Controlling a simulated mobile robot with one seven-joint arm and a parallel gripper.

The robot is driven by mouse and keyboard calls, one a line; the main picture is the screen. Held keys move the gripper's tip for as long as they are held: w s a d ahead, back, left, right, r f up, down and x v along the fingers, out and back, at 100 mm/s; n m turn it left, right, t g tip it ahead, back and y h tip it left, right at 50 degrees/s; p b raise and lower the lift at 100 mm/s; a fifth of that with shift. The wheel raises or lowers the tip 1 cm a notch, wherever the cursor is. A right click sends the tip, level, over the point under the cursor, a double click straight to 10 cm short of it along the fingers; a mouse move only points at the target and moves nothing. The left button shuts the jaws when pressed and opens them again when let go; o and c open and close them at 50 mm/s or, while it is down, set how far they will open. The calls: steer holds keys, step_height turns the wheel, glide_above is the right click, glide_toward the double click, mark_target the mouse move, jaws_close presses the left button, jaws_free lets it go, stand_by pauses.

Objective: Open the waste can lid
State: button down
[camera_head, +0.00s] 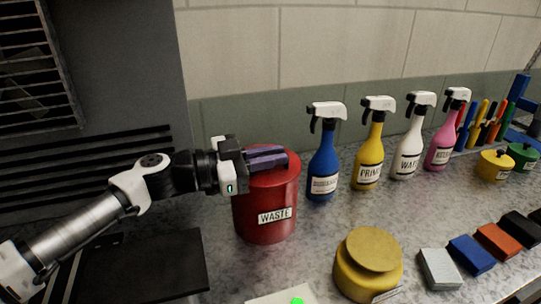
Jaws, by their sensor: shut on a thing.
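The red waste can (266,212) stands upright on the grey speckled counter, with a white label reading WASTE on its front. Its red lid (289,168) sits on top, partly covered by my gripper. My gripper (284,157) reaches in from the left, with its purple fingers lying across the top of the can. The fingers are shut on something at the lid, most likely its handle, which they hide. I see no gap between lid and can from this view.
Blue (323,172), yellow (368,160), white (408,149) and pink (440,146) spray bottles stand right of the can. A yellow lidded pot (367,268) is in front. Coloured blocks (471,255) lie at right. A dark panel (150,262) lies at left.

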steer(key=shift+r, duration=0.15)
steer(key=shift+w+a+r+n+p, duration=0.15)
steer(key=shift+w+r+n+p, duration=0.2)
steer(key=shift+r+n+p, duration=0.45)
steer(key=shift+n, duration=0.8)
steer(key=w+r+p, duration=0.1)
steer(key=p, duration=0.1)
steer(key=w+r+p, duration=0.1)
steer(key=r+p, duration=0.1)
steer(key=w+a+r+p, duration=0.1)
steer(key=shift+w+a+r+p, duration=0.1)
steer(key=shift+w+r+p, duration=0.15)
steer(key=shift+r+p, duration=0.15)
steer(key=w+a+r+n+p, duration=0.1)
steer(key=w+a+n+p, duration=0.2)
steer(key=w+n, duration=0.6)
steer(key=shift+w+r+n+p, duration=0.15)
steer(key=shift+w+n+p, duration=0.2)
steer(key=shift+p, duration=0.4)
steer(key=shift+a, duration=0.1)
steer(key=c, duration=1.5)
jaws_free()
